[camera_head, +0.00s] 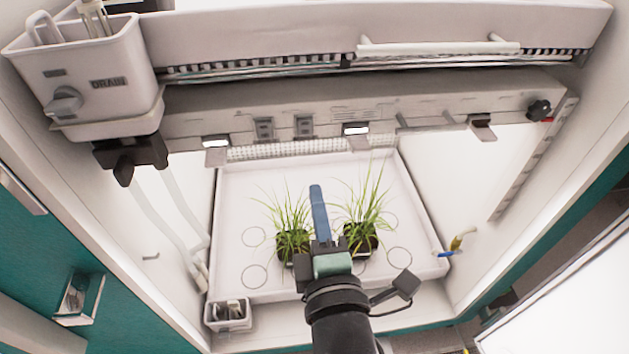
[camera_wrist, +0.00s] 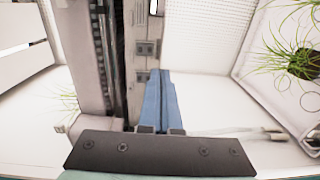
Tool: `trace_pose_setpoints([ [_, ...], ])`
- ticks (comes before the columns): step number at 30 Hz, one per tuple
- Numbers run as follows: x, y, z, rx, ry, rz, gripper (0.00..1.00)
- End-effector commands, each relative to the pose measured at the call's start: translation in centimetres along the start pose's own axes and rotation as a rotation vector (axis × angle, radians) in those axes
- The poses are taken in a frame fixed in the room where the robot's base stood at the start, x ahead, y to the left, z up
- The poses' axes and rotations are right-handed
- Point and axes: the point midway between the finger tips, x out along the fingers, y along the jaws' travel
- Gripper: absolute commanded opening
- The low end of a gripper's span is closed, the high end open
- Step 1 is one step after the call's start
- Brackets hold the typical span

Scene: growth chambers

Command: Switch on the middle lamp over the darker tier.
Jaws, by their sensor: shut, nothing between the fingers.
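My gripper (camera_head: 316,190) has long blue fingers, shut together and empty, raised over the tray between two plants in the head view. In the wrist view the shut fingers (camera_wrist: 160,75) overlap the edge of the beam. The beam (camera_head: 390,108) crosses above the tier. Two grey rocker-like switches sit on it, a left one (camera_head: 264,128) and a right one (camera_head: 304,126); they also show in the wrist view (camera_wrist: 145,48), beyond the fingertips. Under the beam, a left fitting (camera_head: 215,142) and a middle fitting (camera_head: 356,129) have bright faces. A right fitting (camera_head: 481,122) looks dark brown.
A white tray (camera_head: 235,185) holds two potted grasses, left (camera_head: 290,222) and right (camera_head: 365,212). A DRAIN box (camera_head: 105,75) hangs upper left with pale tubes below. A black knob (camera_head: 539,110) is at the beam's right end. A white bar handle (camera_head: 440,48) runs above.

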Motion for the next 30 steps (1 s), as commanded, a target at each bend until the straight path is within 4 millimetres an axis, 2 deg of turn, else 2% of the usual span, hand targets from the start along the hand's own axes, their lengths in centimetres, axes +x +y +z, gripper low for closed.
trace_pose_setpoints([
  [3, -1.7, -0.5, 0.0, -0.001, -0.001, -0.001, 0.0],
  [9, -2.9, -0.4, 0.0, 0.0, 0.0, 0.0, 0.0],
  [27, -3.0, -0.3, 0.0, 0.001, 0.0, 0.002, 0.0],
  [30, -2.5, 1.1, 0.1, 0.04, -0.001, 0.03, 0.0],
])
